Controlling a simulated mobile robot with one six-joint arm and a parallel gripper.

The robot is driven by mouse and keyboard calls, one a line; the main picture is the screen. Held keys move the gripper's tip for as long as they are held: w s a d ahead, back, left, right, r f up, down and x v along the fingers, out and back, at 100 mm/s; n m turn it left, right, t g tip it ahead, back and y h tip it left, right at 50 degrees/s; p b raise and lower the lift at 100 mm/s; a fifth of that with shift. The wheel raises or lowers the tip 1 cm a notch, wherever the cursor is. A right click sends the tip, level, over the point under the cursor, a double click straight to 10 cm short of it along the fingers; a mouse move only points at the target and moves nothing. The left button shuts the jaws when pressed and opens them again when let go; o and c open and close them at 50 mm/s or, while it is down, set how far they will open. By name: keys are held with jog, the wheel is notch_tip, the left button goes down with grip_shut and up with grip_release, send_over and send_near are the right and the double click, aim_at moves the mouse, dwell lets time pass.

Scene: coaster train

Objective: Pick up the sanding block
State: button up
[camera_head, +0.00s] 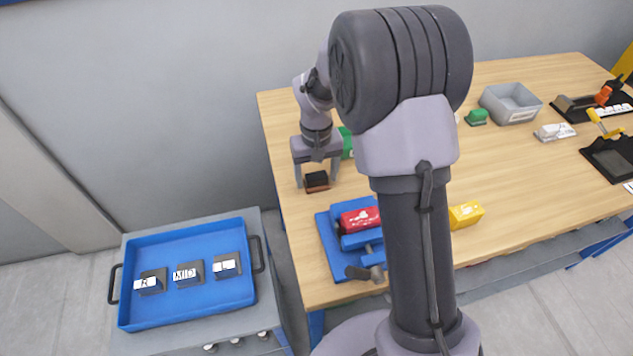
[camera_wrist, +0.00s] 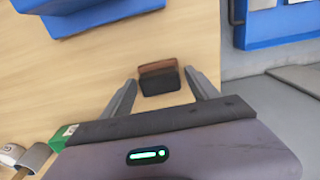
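The sanding block (camera_head: 317,181) appears to be the small block with a black part and a brown part, lying on the wooden table near its left edge. It also shows in the wrist view (camera_wrist: 159,80), near the middle. My gripper (camera_head: 316,185) is open above the table, with one finger on either side of the block. In the wrist view my gripper (camera_wrist: 160,79) shows a gap between each finger and the block. I cannot tell exactly how high the fingertips are.
A blue vise (camera_head: 335,262) holding a red piece stands near the front left table edge. A green object (camera_head: 346,143) is just behind my gripper. A blue tray (camera_head: 188,306) with labelled blocks sits on a lower cart at left. A grey bin (camera_head: 511,104) stands farther right.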

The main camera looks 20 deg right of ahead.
aim_at(316, 175)
jog(key=c, duration=1.1)
jog(key=shift+o, duration=0.2)
notch_tip(316, 175, up, 10)
jog(key=p, duration=0.4)
